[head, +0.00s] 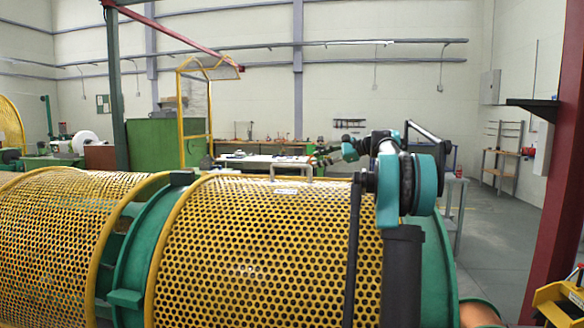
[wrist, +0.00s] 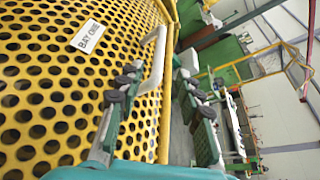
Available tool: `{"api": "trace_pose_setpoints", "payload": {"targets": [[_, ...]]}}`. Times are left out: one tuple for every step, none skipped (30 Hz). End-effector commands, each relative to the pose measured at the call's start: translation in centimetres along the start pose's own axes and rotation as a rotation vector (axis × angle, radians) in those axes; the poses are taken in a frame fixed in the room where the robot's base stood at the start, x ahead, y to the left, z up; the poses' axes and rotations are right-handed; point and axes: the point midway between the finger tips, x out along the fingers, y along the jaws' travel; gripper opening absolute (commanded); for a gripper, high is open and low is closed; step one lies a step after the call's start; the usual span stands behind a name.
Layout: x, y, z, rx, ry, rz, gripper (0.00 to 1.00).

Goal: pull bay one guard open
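The bay one guard (head: 265,250) is a curved yellow perforated cover over the green machine, and it looks closed. Its white "BAY ONE" label (wrist: 88,37) shows in the wrist view. A pale bar handle (wrist: 157,62) stands out from the guard near its yellow edge; in the head view the handle (head: 291,165) rises at the guard's top. My gripper (wrist: 158,70) is open and empty, its dark-padded fingers on either side of the handle in the wrist view. I cannot tell whether they touch it. In the head view my gripper (head: 318,158) is small, just right of the handle.
Another yellow perforated guard (head: 60,225) lies to the left, beyond a green ring frame (head: 135,255). A workbench (head: 265,160) stands behind the machine. A red column (head: 560,170) rises at right.

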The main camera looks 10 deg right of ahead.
Motion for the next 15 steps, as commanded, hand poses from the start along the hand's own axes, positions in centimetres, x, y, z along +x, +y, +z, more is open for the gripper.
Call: {"api": "trace_pose_setpoints", "payload": {"targets": [[1.2, 0.1, 0.1, -0.001, -0.002, 0.003, 0.36], [1.8, 0.1, 0.1, -0.001, -0.002, 0.002, 0.36], [2.6, 0.1, 0.1, -0.001, -0.002, 0.002, 0.36], [3.2, 0.1, 0.1, -0.001, -0.002, 0.003, 0.36], [3.8, 0.1, 0.1, -0.001, -0.002, 0.003, 0.36], [4.6, 0.1, 0.1, -0.001, -0.002, 0.002, 0.36], [5.2, 0.1, 0.1, -0.002, -0.001, 0.002, 0.36], [5.7, 0.1, 0.1, -0.001, -0.002, 0.003, 0.36], [6.5, 0.1, 0.1, -0.002, -0.002, 0.003, 0.36], [7.2, 0.1, 0.1, -0.001, -0.002, 0.002, 0.36], [7.7, 0.1, 0.1, -0.001, -0.001, 0.002, 0.36], [8.4, 0.1, 0.1, -0.001, -0.001, 0.002, 0.36], [9.0, 0.1, 0.1, -0.001, -0.002, 0.002, 0.36], [9.5, 0.1, 0.1, -0.001, -0.001, 0.002, 0.36], [10.1, 0.1, 0.1, 0.000, -0.001, 0.001, 0.36]]}}
